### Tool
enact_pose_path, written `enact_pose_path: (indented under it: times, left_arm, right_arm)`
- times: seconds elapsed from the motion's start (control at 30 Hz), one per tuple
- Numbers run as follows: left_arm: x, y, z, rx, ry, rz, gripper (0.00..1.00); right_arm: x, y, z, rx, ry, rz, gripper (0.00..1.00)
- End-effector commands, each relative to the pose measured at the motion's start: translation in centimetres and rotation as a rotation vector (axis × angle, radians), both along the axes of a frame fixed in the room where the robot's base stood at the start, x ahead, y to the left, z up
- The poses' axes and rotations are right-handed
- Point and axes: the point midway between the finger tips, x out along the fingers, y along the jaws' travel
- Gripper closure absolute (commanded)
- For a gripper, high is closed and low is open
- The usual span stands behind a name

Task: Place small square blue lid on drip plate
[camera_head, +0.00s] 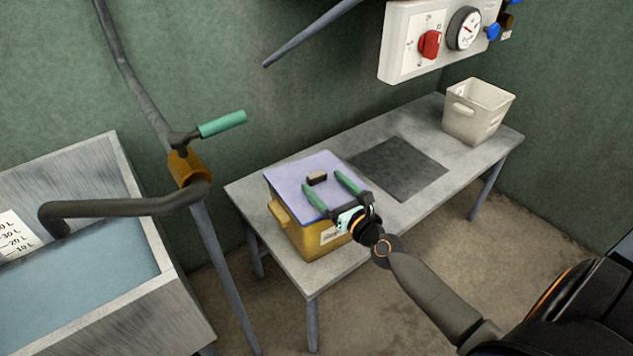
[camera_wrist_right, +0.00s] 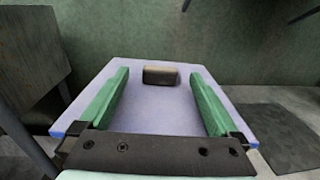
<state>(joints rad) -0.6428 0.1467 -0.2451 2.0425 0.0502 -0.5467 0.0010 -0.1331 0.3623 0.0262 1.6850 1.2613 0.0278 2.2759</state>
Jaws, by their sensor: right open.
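The square blue lid (camera_head: 298,168) lies flat on top of a yellow box (camera_head: 290,228) at the left end of the table. A small dark block-shaped handle stands up from the lid (camera_wrist_right: 160,76). A dark square plate (camera_head: 398,168), which looks like the drip plate, lies flat and bare on the table right of the box. My right gripper (camera_head: 320,179) is open over the lid, its green fingers spread wide. My left gripper is not in view.
A white bin (camera_head: 478,111) stands at the table's far right end. A wall panel (camera_head: 440,38) with a red knob hangs above. A pipe with a green-handled lever (camera_head: 222,124) and a metal tank (camera_head: 85,280) of liquid are left of the table (camera_head: 455,165).

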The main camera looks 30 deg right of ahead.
Motion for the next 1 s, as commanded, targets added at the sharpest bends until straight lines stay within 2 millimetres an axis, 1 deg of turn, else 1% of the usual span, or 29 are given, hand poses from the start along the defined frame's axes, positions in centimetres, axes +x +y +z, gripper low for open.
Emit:
enact_pose_path:
  times: [0.03,0.13,0.4,1.0]
  left_arm:
    - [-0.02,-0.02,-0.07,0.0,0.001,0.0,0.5]
    - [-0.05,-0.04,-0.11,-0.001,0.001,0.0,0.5]
    - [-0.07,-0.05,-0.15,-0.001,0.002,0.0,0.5]
    - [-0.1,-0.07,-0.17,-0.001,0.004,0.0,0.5]
  right_arm:
    - [0.61,-0.03,0.01,-0.001,-0.001,0.0,0.03]
    - [1.25,-0.01,-0.02,-0.001,0.0,0.0,0.03]
    - [1.4,-0.02,-0.07,-0.001,0.001,0.0,0.03]
    - [1.37,-0.04,-0.05,-0.001,0.0,0.0,0.7]
